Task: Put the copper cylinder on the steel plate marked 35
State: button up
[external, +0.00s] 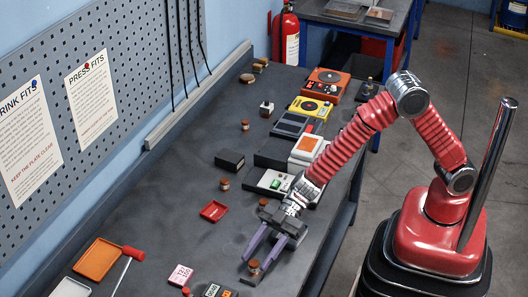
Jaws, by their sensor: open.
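Similar small brown pieces stand farther back, one by a black block (224,184) and one farther up the bench (245,125). Which is the copper cylinder of the task is not clear. No steel plate with a readable 35 shows; the markings on the bench devices are too small to read.
Several devices line the bench's right side, including an orange one (327,83) and a yellow one (311,108). The bench's middle left is clear.

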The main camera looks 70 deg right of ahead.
jog(key=v, duration=0.9)
jog(key=shift+d, duration=0.2)
jog(key=shift+w+r, duration=0.1)
dwell(0.4)
jog(key=w+d+r+m+t+h, duration=0.3)
jog(key=w+d+r+t, duration=0.15)
jog(key=d, duration=0.55)
jog(key=w+d+r+m+t+h, duration=0.35)
jog(key=d+r, duration=0.25)
jog(key=d, duration=0.5)
jog(key=s+d+r+m+h, duration=0.1)
jog(key=s+d+m+h, duration=0.15)
jog(key=d, duration=0.45)
jog(key=s+d+r+m+h, duration=0.2)
jog(key=s+d+h, duration=0.15)
jog(key=d, duration=0.45)
jog(key=s+d+f+m+g, duration=0.1)
jog(key=s+d+m+g, duration=0.1)
jog(key=s, duration=0.8)
jog(key=s+d+f+m+g, duration=0.2)
jog(key=s+d+g, duration=0.1)
jog(key=s, duration=0.8)
jog(key=shift+s+d+f+g, duration=0.15)
jog(key=shift+s+d+g, duration=0.15)
jog(key=shift+d, duration=0.3)
